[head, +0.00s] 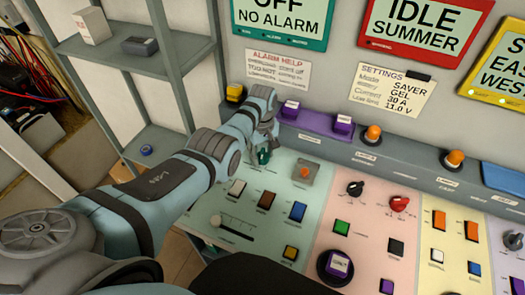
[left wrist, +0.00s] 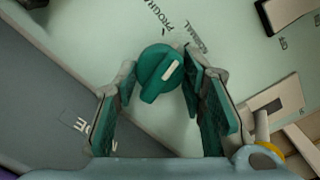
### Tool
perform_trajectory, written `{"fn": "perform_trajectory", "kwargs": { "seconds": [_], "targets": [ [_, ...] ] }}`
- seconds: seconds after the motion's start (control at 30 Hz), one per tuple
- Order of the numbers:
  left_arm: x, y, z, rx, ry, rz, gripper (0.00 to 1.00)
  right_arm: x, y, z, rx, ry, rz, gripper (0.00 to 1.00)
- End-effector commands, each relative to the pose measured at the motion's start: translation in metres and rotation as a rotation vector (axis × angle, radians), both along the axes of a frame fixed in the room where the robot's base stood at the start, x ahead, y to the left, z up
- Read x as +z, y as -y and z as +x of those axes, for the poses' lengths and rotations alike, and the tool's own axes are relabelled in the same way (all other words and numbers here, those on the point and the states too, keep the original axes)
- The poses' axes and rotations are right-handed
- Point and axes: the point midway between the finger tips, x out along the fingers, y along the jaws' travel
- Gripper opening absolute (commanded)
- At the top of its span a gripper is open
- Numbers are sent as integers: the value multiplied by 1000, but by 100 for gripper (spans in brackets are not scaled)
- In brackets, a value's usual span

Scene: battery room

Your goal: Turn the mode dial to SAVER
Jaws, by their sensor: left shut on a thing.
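The green dial (left wrist: 160,74) with a white pointer mark sits on the pale green panel in the left wrist view. Its mark points to the upper right of that picture. Printed words stand beyond it; one begins "PROGRA" and the other is partly unreadable. My left gripper (left wrist: 160,92) has its two green-padded fingers on either side of the dial and is shut on it. In the head view, my left gripper (head: 265,146) is at the panel's upper left, and a bit of the green dial (head: 263,157) shows below it. My right gripper is not in view.
Near the dial are an orange knob (head: 305,172), white, brown and blue switches, and a slider (head: 232,227). A settings card (head: 391,90) reads SAVER, GEL, 30 A, 11.0 V. A grey shelf (head: 150,60) stands left. A purple knob (head: 339,264) is at the front.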

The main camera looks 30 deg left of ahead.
Motion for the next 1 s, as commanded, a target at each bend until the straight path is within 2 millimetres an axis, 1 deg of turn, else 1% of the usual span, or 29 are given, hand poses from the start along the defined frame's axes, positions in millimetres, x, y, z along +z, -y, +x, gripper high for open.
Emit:
{"fn": "perform_trajectory", "kwargs": {
  "seconds": [0.03, 0.2, 0.7, 1.0],
  "targets": [
    [-1, 0, -2, -39, -8, 0, 10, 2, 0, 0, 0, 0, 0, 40],
    [-2, 1, -2, -200, -8, -1, 10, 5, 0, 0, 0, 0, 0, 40],
    [-2, 2, -2, -675, -8, -2, 10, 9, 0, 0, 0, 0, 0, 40],
    [-3, 2, -2, -916, -7, -4, 10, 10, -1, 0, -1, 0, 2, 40]
  ]
}}
